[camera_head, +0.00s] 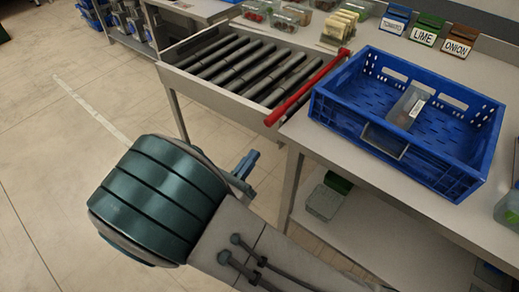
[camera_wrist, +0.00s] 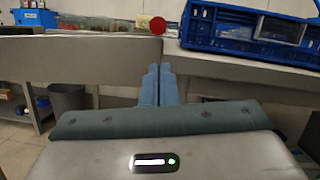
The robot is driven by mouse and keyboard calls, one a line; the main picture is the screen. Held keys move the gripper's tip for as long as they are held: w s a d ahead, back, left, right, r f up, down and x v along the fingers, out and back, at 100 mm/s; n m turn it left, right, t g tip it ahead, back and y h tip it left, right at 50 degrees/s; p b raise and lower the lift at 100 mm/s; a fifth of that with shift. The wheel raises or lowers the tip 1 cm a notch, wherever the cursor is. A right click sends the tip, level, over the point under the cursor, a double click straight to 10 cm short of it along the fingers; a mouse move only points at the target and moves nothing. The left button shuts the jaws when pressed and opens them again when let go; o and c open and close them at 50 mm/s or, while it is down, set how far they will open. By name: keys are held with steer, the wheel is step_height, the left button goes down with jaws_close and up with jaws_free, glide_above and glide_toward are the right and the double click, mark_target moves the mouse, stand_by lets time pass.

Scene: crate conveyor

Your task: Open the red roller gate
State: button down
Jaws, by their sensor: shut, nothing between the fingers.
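The red roller gate (camera_head: 306,88) is a long red bar between the roller conveyor and the work table. It slants from near left to far right along the conveyor's right end. In the wrist view, its round red end (camera_wrist: 157,25) shows just above the counter edge, above my fingertips. My gripper (camera_head: 247,163) is in front of and below the table edge, apart from the bar. In the wrist view, my gripper's blue fingers (camera_wrist: 160,70) are together and empty, pointing at the seam between conveyor and table.
A blue crate (camera_head: 345,115) with a clear container (camera_head: 408,106) inside stands on the table, right of the bar. The roller conveyor (camera_head: 225,62) is empty. Labelled bins (camera_head: 427,30) and packed food stand behind. A shelf (camera_head: 350,225) lies below the table. Floor at left is clear.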

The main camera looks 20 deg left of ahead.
mark_target(279, 122)
steer(key=x, duration=0.9)
steer(key=shift+s+r, duration=0.1)
